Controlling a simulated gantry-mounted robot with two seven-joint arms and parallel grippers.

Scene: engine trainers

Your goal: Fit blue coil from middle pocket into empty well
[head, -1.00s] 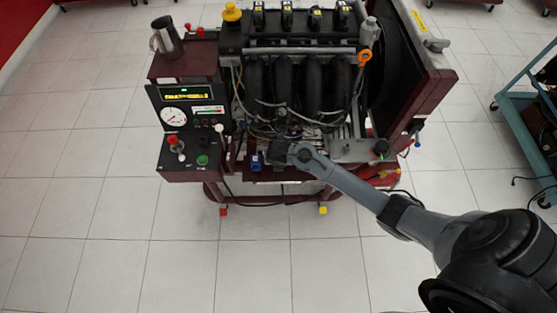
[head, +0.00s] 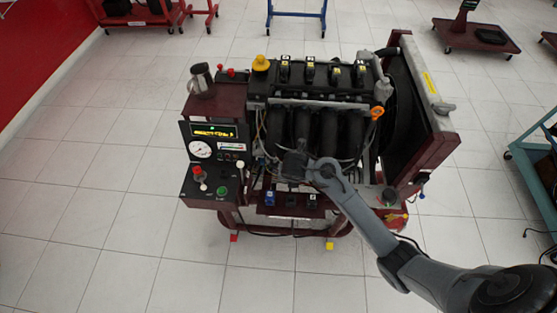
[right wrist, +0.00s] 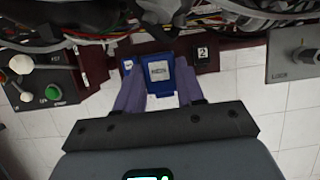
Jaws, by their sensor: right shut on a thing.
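My right gripper (right wrist: 160,92) is shut on a blue coil (right wrist: 158,72) with a pale label, seen between the fingers in the right wrist view. In the head view my right gripper (head: 293,168) is in front of the engine's dark intake pipes, above the pocket tray (head: 292,212); the held coil is hidden there. Another blue part (head: 270,198) sits in the tray's left pocket, and a black part (head: 313,200) in the right one. The middle pocket looks dark and empty. Several black coil tops (head: 310,68) line the engine's top; I cannot tell which well is empty. My left gripper is not in view.
The control panel (head: 214,145) with gauge and knobs stands left of the engine. A yellow cap (head: 261,63) and an orange ring (head: 377,113) stick out near the engine top. The floor in front is clear.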

